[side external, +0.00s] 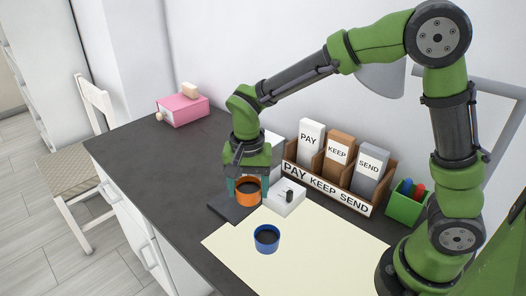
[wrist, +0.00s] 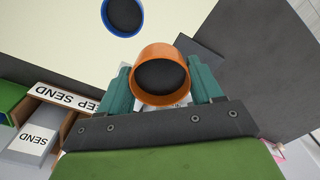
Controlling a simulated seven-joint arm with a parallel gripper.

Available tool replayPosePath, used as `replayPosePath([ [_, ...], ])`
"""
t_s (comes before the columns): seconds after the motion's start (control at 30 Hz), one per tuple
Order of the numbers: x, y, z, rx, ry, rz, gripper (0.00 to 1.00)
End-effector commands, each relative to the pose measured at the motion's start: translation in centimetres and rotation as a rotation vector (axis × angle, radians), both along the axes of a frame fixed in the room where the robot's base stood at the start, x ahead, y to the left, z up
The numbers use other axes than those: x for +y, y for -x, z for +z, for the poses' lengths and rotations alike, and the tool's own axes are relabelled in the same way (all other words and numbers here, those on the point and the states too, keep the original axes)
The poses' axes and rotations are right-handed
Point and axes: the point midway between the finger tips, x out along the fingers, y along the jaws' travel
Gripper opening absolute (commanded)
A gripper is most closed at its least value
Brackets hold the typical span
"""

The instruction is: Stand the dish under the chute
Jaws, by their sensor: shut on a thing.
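My gripper (side external: 248,183) points down with its teal fingers on either side of an orange round dish (side external: 248,193). It is shut on this dish, which has a dark inside and shows upright between the fingers in the wrist view (wrist: 160,78). A blue dish (side external: 267,239) with a dark inside stands on the cream mat; it also shows in the wrist view (wrist: 123,15). A dark flat plate (side external: 228,209) lies by the orange dish; I cannot tell whether they touch. A white box (side external: 287,199) with a dark knob stands just right of my gripper. No chute is clearly visible.
A wooden rack (side external: 324,188) labelled PAY, KEEP, SEND holds upright boxes behind the cream mat (side external: 310,250). A green bin (side external: 403,207) with coloured items stands at its right. A pink box (side external: 184,111) lies at the far left. The grey counter (side external: 150,150) between is clear.

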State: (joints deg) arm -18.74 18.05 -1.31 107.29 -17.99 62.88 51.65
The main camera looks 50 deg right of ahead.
Motion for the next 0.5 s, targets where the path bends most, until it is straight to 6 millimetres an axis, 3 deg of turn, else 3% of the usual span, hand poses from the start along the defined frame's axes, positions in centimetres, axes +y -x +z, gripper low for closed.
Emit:
replayPosePath([
  [0.03,-0.6,-2.2,1.0,-0.006,0.001,-0.005,0.34],
  [0.2,-2.2,-7.0,4.3,-0.010,0.006,0.013,0.34],
  [0.33,-2.8,-9.0,6.6,-0.009,0.003,0.044,0.34],
  [0.5,-2.4,-9.3,8.9,0.004,-0.009,0.101,0.34],
])
